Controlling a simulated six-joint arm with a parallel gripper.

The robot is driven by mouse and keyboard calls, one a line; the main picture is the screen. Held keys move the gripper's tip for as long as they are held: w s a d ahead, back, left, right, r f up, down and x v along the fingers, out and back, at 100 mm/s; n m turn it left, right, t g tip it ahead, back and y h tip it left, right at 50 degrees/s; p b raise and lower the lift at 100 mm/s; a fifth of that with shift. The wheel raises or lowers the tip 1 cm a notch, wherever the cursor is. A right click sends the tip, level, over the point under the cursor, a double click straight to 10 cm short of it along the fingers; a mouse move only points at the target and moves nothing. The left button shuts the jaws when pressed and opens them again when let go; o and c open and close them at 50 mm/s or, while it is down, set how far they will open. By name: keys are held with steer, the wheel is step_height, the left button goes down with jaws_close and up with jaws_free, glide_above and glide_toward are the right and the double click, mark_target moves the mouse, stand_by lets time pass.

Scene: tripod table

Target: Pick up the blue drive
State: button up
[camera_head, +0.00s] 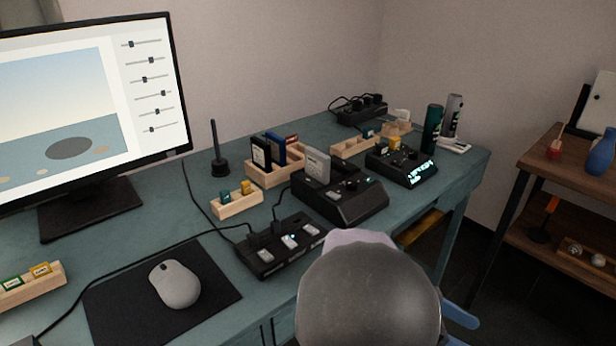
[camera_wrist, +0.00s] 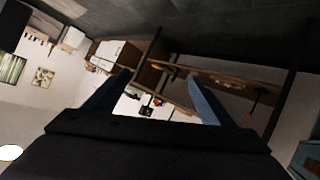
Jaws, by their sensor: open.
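A dark blue upright cartridge (camera_head: 276,149) stands in a wooden rack (camera_head: 262,177) between a black one and a red one, in the head view. A small blue piece (camera_head: 368,134) sits in a long wooden holder (camera_head: 350,148) farther back. I cannot tell for sure which of these is the blue drive. My gripper (camera_wrist: 158,86) is open and empty in the wrist view, its two blue fingers wide apart. It points away from the desk things, toward a shelf and the room. In the head view my arm hides most of the gripper.
A black hub (camera_head: 278,246) with cables, a black console (camera_head: 345,203) with a grey cartridge, and a lit device (camera_head: 402,167) stand on the desk. A small holder (camera_head: 237,205) bears teal and yellow pieces. A mouse (camera_head: 175,284) and monitor are left.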

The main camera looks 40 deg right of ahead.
steer(key=w+d+r+n+g+h+p, duration=0.1)
steer(key=w+d+r+h+p, duration=0.15)
steer(key=r+p, duration=0.9)
steer(key=w+d+r+h+p, duration=0.15)
steer(key=w+r+p, duration=0.3)
steer(key=r, duration=1.35)
steer(key=m+t+y+p, duration=0.7)
steer(key=m+t+p, duration=0.5)
steer(key=m+p, duration=1.3)
glide_above(275, 136)
steer(key=a+b, duration=0.3)
steer(key=b, duration=0.2)
step_height(275, 136, down, 6)
steer(key=m, duration=0.5)
steer(key=shift+d+p+x, duration=0.2)
steer(key=shift+p+x, duration=0.4)
steer(key=shift+x, duration=0.85)
steer(key=shift+d+p+x, duration=0.15)
steer(key=shift+p+x, duration=0.4)
steer(key=shift+x, duration=0.9)
steer(key=shift+d+f, duration=0.2)
steer(key=shift+f, duration=0.25)
